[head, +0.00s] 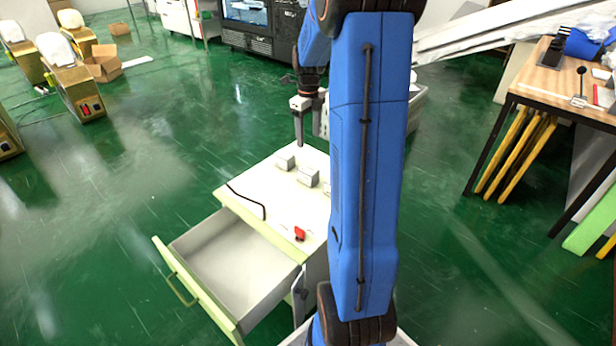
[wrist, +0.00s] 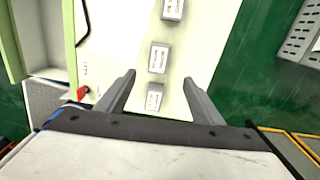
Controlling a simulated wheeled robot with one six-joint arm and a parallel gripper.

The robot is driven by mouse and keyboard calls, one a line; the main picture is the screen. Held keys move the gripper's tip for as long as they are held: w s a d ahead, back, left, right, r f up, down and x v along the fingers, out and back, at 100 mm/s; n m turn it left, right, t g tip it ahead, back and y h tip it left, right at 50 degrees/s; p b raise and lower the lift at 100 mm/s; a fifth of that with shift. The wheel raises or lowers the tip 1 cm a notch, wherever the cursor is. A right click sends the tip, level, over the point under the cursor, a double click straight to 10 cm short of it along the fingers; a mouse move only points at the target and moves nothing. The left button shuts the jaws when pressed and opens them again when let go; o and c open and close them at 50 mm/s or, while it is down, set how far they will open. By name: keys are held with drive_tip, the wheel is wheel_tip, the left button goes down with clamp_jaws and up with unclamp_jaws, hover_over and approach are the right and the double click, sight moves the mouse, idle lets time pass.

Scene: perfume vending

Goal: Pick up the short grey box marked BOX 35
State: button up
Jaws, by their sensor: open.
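Several small grey boxes stand in a row on the pale cabinet top (head: 262,180). In the head view I see a left box (head: 285,162), a middle box (head: 307,177) and part of another box (head: 327,188) beside my blue arm. In the wrist view, one box (wrist: 154,98) shows between my fingers, a second box (wrist: 159,58) lies beyond the fingertips, and a third (wrist: 173,9) is at the top edge. Their labels are too small to read, so I cannot tell which is BOX 35. My gripper (head: 309,137) is open and empty above the cabinet; its fingers show in the wrist view (wrist: 159,80).
An open, empty drawer (head: 235,265) juts out from the cabinet. A black strip (head: 247,202) and a red item (head: 300,233) lie on the top. A wooden table (head: 560,85) stands at right.

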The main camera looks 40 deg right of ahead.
sight(308, 170)
wheel_tip(308, 170, down, 12)
drive_tip(key=shift+d+f, duration=0.1)
drive_tip(key=shift+s+a+f, duration=0.1)
drive_tip(key=shift+a+f, duration=0.05)
drive_tip(key=shift+f, duration=1.2)
drive_tip(key=shift+a+f, duration=0.15)
drive_tip(key=shift+f, duration=1.2)
drive_tip(key=c, duration=1.2)
drive_tip(key=shift+r, duration=0.15)
